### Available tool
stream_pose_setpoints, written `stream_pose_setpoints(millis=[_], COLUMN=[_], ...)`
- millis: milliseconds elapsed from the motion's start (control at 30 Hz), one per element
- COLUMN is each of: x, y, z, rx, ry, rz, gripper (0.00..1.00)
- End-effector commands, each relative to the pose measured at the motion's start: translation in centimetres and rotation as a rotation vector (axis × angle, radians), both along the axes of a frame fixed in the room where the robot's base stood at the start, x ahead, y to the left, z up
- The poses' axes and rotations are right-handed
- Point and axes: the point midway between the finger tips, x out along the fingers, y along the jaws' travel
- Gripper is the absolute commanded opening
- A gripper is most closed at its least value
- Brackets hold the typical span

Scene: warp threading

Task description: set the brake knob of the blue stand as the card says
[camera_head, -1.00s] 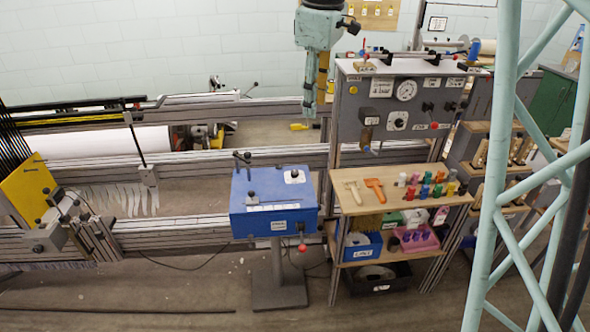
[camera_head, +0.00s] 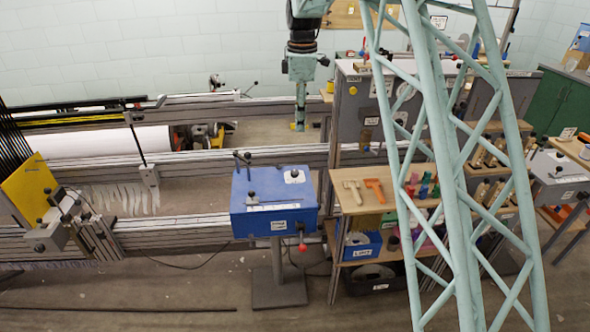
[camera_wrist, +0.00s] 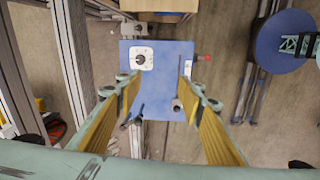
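The blue stand (camera_head: 262,222) is on a post in the middle of the head view; its blue top (camera_wrist: 170,85) lies below my gripper in the wrist view. A white plate with a dark round knob (camera_head: 294,175) is on its top, also seen in the wrist view (camera_wrist: 140,58). A red ball knob (camera_head: 303,247) sticks out at its front. White labels are on the stand; their print is unreadable. My gripper (camera_wrist: 158,98) is open and empty, its yellow-padded fingers wide apart above the stand. In the head view my gripper (camera_head: 299,124) points down, behind the stand.
A shelf unit (camera_head: 345,205) with handles and coloured pieces stands right of the stand. Loom rails (camera_head: 200,160) run behind and left. A teal lattice of mine covers part of the right side. A card (camera_head: 438,22) hangs on the back wall, unreadable.

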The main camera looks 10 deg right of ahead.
Motion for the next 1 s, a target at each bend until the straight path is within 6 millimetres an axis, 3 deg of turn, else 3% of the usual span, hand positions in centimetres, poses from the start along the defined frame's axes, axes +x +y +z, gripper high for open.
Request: stream_pose_setpoints(millis=[300, 600, 800, 1000], x=[4.5, 7.7, 8.8, 9.2], y=[0.0, -0.1, -0.1, -0.1], z=[-6.0, -11.5, -13.7, -14.4], rx=[-0.006, -0.009, -0.009, -0.01], ry=[0.028, 0.051, 0.06, 0.061], rz=[0.13, 0.245, 0.291, 0.307], gripper=[0.35, 0.35, 0.35, 0.35])
